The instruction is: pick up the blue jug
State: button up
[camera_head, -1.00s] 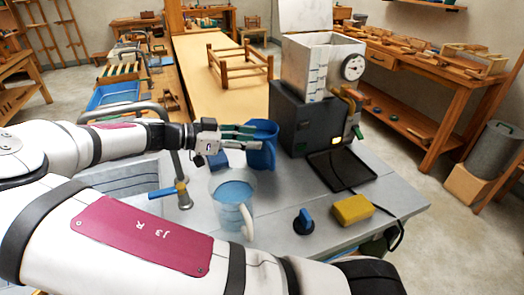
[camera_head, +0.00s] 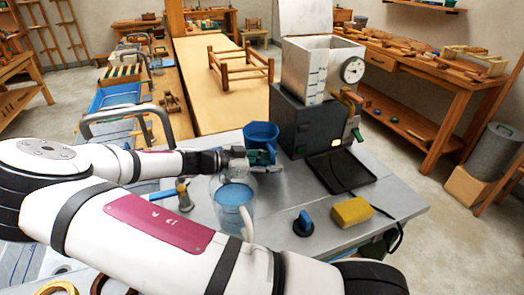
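The blue jug (camera_head: 261,131) stands on the grey worktop, left of the dark machine, with its open rim up. My gripper (camera_head: 264,157) is in front of the jug's lower part and hides much of it. The greenish fingers point right and overlap the jug in the picture. I cannot tell whether they touch it or are closed on it.
A clear pitcher with blue contents (camera_head: 234,206) stands just in front of my gripper. A dark box machine (camera_head: 297,128) with a black tray (camera_head: 341,171) is at the right. A yellow sponge (camera_head: 352,211) and a blue-topped knob (camera_head: 304,223) lie nearer.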

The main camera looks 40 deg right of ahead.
jog(key=shift+s+d+f, duration=0.1)
jog(key=shift+d+f, duration=0.05)
jog(key=shift+d, duration=0.25)
grip_shut()
notch_tip(320, 180, up, 10)
jog(key=shift+r, duration=0.1)
dwell(0.6)
dwell(0.8)
